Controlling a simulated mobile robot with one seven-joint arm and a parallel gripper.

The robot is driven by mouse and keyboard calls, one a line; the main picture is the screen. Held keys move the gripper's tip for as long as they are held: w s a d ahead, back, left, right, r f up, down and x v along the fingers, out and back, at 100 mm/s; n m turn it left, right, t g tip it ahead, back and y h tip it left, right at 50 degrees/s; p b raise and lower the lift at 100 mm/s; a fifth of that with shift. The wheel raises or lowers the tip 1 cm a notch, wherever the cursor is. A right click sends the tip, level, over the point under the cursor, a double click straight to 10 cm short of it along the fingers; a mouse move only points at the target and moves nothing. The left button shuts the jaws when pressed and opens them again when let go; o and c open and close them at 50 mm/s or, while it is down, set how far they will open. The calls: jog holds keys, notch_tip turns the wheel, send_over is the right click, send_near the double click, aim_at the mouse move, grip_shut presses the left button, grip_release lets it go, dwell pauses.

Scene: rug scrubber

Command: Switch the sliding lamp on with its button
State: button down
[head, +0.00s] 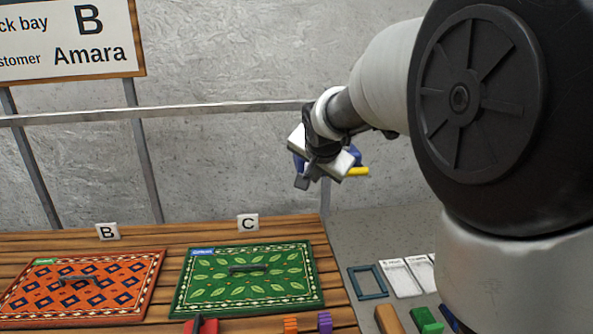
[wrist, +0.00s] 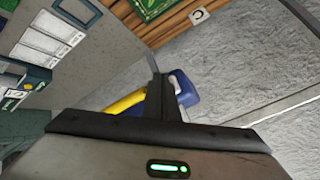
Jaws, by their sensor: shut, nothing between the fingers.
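My gripper (head: 304,181) is raised above the right end of the wooden bench in the head view. In the wrist view its dark fingers (wrist: 159,92) are together, with nothing seen between them. A blue and yellow thing (head: 357,171) shows partly behind my gripper. In the wrist view it shows as a yellow bar (wrist: 124,101) and a blue and white block (wrist: 184,92) just beyond the fingers. I cannot tell whether this is the sliding lamp, or whether the fingers touch it. No lamp button can be made out.
A metal rail (head: 200,109) runs along the wall. A blue frame (head: 368,282) and white cards (head: 401,279) lie on the grey surface at right.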

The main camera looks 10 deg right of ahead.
jog(key=shift+w, duration=0.15)
jog(key=shift+w, duration=0.3)
dwell(0.3)
jog(key=shift+w, duration=0.35)
dwell(0.5)
jog(key=shift+s, duration=0.15)
jog(key=shift+s+b, duration=0.6)
jog(key=shift+s, duration=0.05)
jog(key=s+b, duration=0.3)
jog(key=s, duration=0.3)
jog(key=shift+b, duration=0.3)
